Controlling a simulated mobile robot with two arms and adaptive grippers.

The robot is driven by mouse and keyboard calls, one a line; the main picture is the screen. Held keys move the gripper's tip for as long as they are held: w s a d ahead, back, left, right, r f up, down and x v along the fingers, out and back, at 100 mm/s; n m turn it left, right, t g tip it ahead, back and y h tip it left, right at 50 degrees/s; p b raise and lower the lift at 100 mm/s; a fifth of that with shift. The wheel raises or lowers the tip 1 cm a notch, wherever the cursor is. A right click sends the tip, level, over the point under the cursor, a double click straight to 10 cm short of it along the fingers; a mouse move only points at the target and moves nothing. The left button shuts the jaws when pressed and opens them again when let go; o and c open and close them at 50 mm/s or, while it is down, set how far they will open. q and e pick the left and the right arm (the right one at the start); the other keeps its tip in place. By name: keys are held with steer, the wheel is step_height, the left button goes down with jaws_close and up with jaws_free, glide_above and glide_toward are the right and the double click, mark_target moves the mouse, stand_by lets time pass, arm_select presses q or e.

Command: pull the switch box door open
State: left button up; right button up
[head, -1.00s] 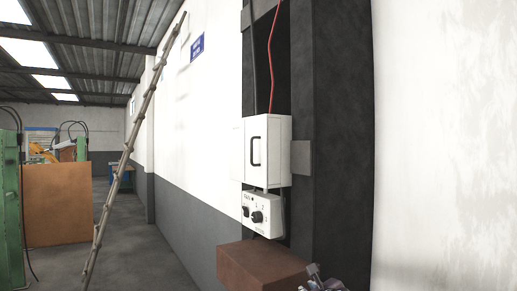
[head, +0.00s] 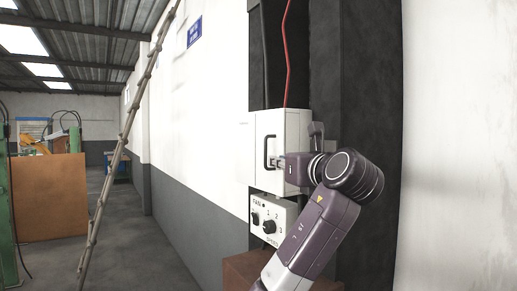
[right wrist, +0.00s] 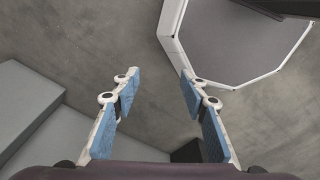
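The white switch box (head: 290,125) is mounted on the dark wall panel, and its door looks shut. The black door handle (head: 269,151) is a vertical bar on its front. My left gripper (head: 281,163) is in front of the door, close beside the handle's lower part. Whether it touches the handle or is open or shut I cannot tell, as its fingers are small and partly hidden by my wrist. My right gripper (right wrist: 160,78) is open and empty over the grey floor in the right wrist view.
A fan speed control box (head: 273,218) sits just below the switch box. A brown block (head: 240,270) is under it, partly behind my arm. A red cable (head: 287,50) runs down to the box top. A ladder (head: 118,155) leans on the left wall.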

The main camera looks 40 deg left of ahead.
mark_target(266, 152)
arm_select(q)
steer(key=shift+w+a+r+p, duration=0.1)
steer(key=shift+a+r+p, duration=0.2)
steer(key=shift+a, duration=0.35)
steer(key=shift+w+a+r+p, duration=0.1)
steer(key=shift+a+r, duration=0.25)
steer(key=shift+a, duration=0.25)
steer(key=p+x, duration=0.1)
steer(key=x, duration=0.1)
steer(key=p+x, duration=0.2)
steer(key=x, duration=0.1)
steer(key=shift+r, duration=0.25)
steer(key=shift+w+a+f, duration=0.2)
steer(key=shift+w+a, duration=0.05)
steer(key=shift+a, duration=0.1)
steer(key=shift+d+r, duration=0.1)
steer(key=shift+d, duration=0.05)
steer(key=shift+s+d, duration=0.1)
steer(key=shift+d, duration=0.1)
steer(key=shift+c, duration=0.4)
steer(key=shift+r, duration=0.1)
steer(key=shift+c, duration=1.1)
jaws_close()
arm_select(e)
steer(key=shift+d+r, duration=0.2)
steer(key=shift+r, duration=0.9)
steer(key=shift+d+r, duration=0.15)
steer(key=shift+r, duration=0.9)
arm_select(q)
steer(key=shift+s, duration=0.1)
